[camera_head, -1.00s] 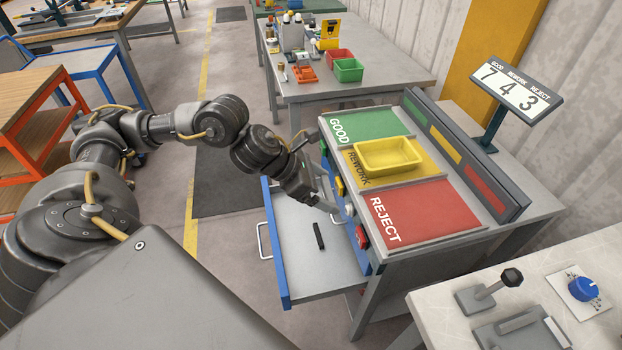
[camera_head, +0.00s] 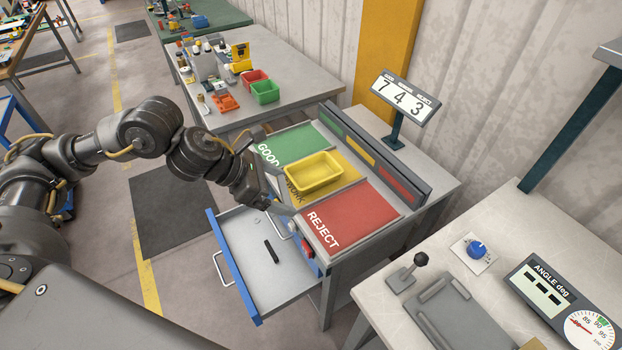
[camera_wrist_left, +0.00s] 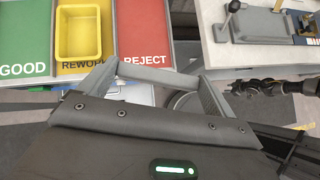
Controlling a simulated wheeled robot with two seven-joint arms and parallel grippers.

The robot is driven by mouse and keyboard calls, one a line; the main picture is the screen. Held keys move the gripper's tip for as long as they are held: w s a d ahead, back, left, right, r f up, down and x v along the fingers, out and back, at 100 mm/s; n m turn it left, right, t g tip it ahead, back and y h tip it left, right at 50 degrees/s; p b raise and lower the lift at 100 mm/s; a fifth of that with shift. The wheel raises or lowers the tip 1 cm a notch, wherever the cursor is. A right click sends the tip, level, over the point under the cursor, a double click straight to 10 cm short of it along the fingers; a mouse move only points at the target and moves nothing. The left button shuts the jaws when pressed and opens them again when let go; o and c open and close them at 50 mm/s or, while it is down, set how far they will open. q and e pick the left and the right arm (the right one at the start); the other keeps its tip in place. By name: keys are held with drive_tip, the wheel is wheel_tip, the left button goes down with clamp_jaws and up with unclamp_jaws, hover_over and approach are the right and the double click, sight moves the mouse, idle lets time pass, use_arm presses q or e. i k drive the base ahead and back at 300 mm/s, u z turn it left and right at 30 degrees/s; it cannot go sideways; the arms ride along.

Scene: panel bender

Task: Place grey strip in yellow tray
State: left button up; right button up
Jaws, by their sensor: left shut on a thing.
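My left gripper (camera_head: 282,207) is in front of the sorting bench, above the open drawer. In the left wrist view its two fingers (camera_wrist_left: 160,76) are shut on the ends of a pale grey strip (camera_wrist_left: 158,74), which spans between them. The strip is hard to make out in the head view. The yellow tray (camera_head: 314,176) sits on the yellow REWORK panel and looks empty; it also shows in the left wrist view (camera_wrist_left: 78,33). The held strip is apart from the tray. A dark arm, likely my right, enters the left wrist view from the right; its jaws are unclear.
The green GOOD panel (camera_head: 293,145) and red REJECT panel (camera_head: 349,218) flank the tray. The open drawer (camera_head: 240,240) holds a black bar (camera_head: 271,251). A raised coloured backboard (camera_head: 374,155) stands behind the panels. Another table (camera_head: 470,240) with a lever stands at right.

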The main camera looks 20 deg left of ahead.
sight(314, 178)
drive_tip(key=z, duration=3.9)
drive_tip(key=k, duration=2.95)
drive_tip(key=u, duration=1.5)
drive_tip(key=i, duration=0.5)
